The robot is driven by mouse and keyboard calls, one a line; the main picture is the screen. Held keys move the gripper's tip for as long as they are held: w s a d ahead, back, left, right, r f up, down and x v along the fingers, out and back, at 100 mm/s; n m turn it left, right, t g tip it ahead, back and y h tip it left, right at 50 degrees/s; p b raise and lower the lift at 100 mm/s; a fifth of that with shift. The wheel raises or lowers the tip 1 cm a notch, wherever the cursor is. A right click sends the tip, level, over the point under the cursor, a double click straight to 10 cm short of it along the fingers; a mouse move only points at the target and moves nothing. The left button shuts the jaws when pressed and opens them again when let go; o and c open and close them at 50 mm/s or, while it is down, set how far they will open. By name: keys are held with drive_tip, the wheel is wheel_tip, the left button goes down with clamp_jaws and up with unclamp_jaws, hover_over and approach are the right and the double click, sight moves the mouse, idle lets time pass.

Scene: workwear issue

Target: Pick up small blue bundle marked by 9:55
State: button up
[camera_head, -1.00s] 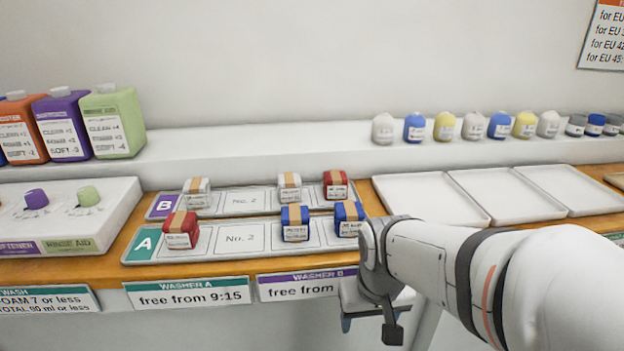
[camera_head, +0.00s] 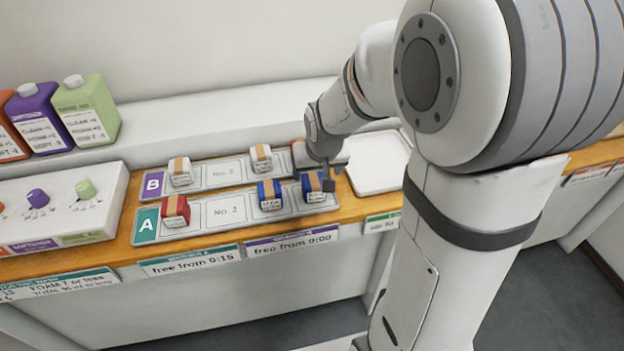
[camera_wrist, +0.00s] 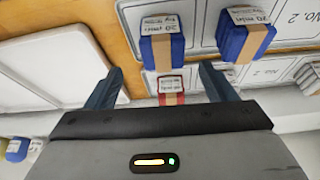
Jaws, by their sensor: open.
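Two blue bundles with tan bands and white labels sit in tray row A: the left one (camera_head: 270,194) and the right one (camera_head: 313,190). In the wrist view the right one (camera_wrist: 162,50) is ahead of my gripper, and the left one (camera_wrist: 243,42) is off to the side. My gripper (camera_head: 322,172) is open and empty above the right end of the trays. In the wrist view a red bundle (camera_wrist: 170,83) shows between my fingers (camera_wrist: 158,86).
Row A (camera_head: 208,229) also holds a red bundle (camera_head: 175,211). Row B (camera_head: 153,183) holds two white bundles (camera_head: 180,172) (camera_head: 261,157). A white empty tray (camera_head: 380,166) lies to the right. Detergent jugs (camera_head: 88,112) stand at the left.

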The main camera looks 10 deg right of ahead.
sight(314, 180)
drive_tip(key=shift+x, duration=3.2)
drive_tip(key=shift+a, duration=0.15)
drive_tip(key=c, duration=1.1)
